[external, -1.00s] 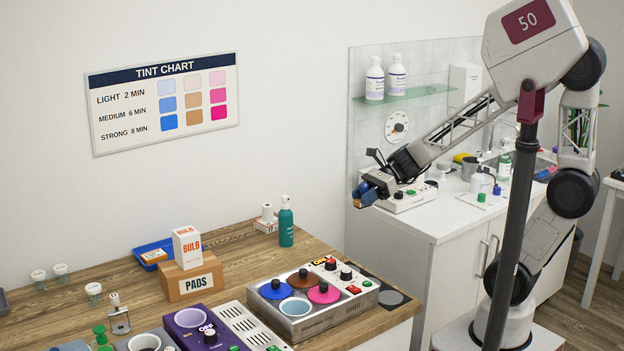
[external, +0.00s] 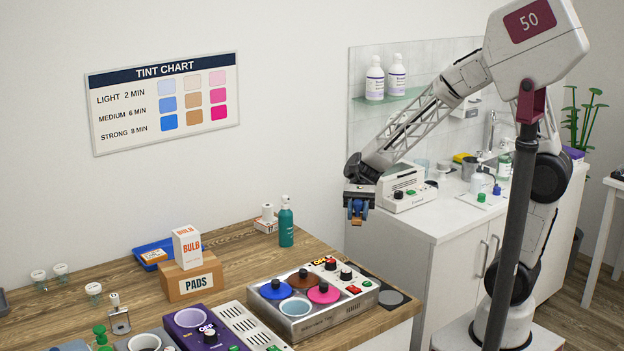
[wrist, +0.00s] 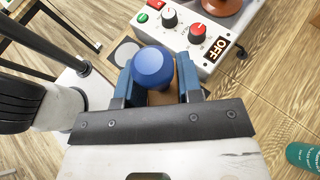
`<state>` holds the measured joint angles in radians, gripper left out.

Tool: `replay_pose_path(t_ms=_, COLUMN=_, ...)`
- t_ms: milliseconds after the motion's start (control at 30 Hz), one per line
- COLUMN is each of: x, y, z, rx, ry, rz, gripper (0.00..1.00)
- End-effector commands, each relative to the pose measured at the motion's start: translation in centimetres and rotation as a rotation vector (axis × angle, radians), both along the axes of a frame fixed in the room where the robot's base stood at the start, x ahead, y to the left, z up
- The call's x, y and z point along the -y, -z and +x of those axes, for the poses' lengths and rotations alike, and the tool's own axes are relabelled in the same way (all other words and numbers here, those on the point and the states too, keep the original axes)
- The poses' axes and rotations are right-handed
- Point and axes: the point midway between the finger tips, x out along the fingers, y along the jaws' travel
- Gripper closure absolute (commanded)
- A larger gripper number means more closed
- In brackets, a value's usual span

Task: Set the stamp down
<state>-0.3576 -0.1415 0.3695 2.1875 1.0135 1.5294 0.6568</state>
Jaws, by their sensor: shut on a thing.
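My gripper (external: 357,218) hangs in mid-air, pointing down, above the right back part of the wooden counter and in front of the white cabinet. Its blue fingers are shut on the stamp, which has a round blue knob (wrist: 153,66) and a brown block below it. In the wrist view the stamp sits between the two fingers (wrist: 155,80); its underside is hidden.
A metal heater (external: 330,317) with blue, brown and pink lids stands on the wooden counter (external: 228,262). A teal bottle (external: 286,225), boxes marked BULB (external: 187,247) and PADS (external: 194,283) stand behind. A white device (external: 404,188) is on the white counter.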

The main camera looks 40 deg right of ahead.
Motion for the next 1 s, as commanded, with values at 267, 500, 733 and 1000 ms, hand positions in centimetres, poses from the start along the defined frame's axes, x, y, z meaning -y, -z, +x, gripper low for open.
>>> replay_pose_path(t_ms=267, x=-0.3, y=1.3, z=0.8, rx=-0.001, ry=-0.309, rz=0.000, gripper=0.93)
replay_pose_path(t_ms=500, x=-0.4, y=2.2, z=1.9, rx=-0.001, ry=-0.626, rz=0.000, gripper=0.93)
replay_pose_path(t_ms=733, x=-0.5, y=2.8, z=3.4, rx=0.000, ry=-0.941, rz=0.000, gripper=0.93)
replay_pose_path(t_ms=1000, x=-0.8, y=3.2, z=5.3, rx=-0.001, ry=-1.290, rz=0.000, gripper=0.93)
